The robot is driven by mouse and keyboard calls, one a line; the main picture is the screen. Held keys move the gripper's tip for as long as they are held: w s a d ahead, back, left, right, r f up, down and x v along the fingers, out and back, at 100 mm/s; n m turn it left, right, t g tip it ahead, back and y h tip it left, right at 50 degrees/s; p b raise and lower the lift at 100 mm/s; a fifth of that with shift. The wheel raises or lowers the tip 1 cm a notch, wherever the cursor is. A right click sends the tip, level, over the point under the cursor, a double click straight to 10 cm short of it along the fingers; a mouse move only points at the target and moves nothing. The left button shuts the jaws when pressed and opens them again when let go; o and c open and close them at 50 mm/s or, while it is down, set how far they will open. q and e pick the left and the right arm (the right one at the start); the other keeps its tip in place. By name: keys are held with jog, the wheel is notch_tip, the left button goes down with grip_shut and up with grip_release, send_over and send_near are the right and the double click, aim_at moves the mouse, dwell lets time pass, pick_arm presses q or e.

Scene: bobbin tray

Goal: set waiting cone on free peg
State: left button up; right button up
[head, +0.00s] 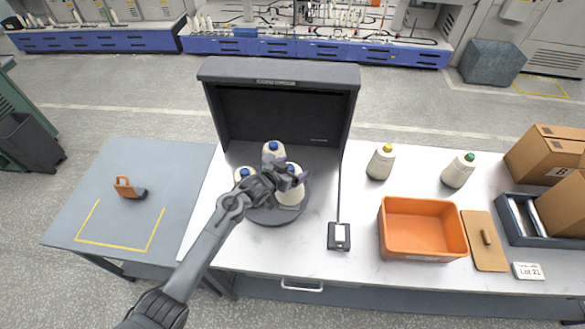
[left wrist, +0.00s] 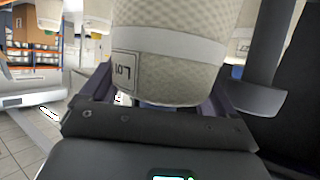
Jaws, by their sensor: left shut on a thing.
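My left gripper (head: 295,178) is over the dark round tray (head: 266,219), shut on a cream cone (head: 289,196) with a blue top. The held cone fills the upper middle of the left wrist view (left wrist: 170,70), between the fingers, with a pale band and a "LOT" label. Two more blue-topped cones stand on the tray: one at the back (head: 273,150) and one at the left (head: 243,174), partly hidden by my arm. A dark post with a flange (left wrist: 258,95) shows beside the held cone. I cannot tell whether the held cone touches the tray. My right gripper is out of view.
A dark open hood (head: 280,73) stands behind the tray. A yellow-topped cone (head: 380,163) and a green-topped cone (head: 458,172) stand to the right. An orange bin (head: 423,253), a small dark device (head: 339,237) and cardboard boxes (head: 545,150) are also on the right.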

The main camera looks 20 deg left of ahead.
pick_arm(q)
jog(key=shift+f+b, duration=0.3)
jog(key=shift+f, duration=0.75)
dwell(0.8)
jog(key=shift+f+b, duration=0.7)
jog(key=shift+f, duration=0.3)
jog(key=o, duration=1.4)
jog(key=shift+o, duration=0.3)
jog(key=shift+f, duration=0.1)
